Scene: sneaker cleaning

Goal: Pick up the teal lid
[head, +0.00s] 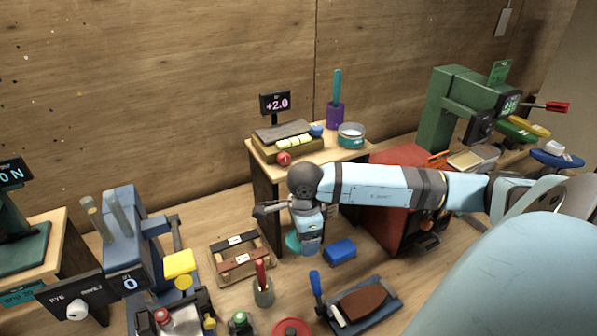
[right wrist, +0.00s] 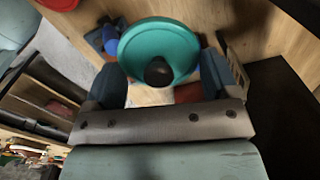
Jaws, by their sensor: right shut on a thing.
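The teal lid (right wrist: 158,40) is round with a dark knob. In the right wrist view it lies between the two fingers of my right gripper (right wrist: 163,82), which is shut on it. In the head view, the arm from the right ends in this gripper (head: 304,238), pointing down. A teal edge of the lid (head: 292,243) shows beside the fingers; the rest is hidden by the gripper. How high the lid is above the table is hard to tell. My left gripper is not in view.
A blue block (head: 340,250) lies just right of the gripper. A wooden frame (head: 240,258) is to its left, and a cup with a red-handled tool (head: 263,291) stands in front. A small raised table (head: 262,180) and a red cabinet (head: 393,205) stand close behind.

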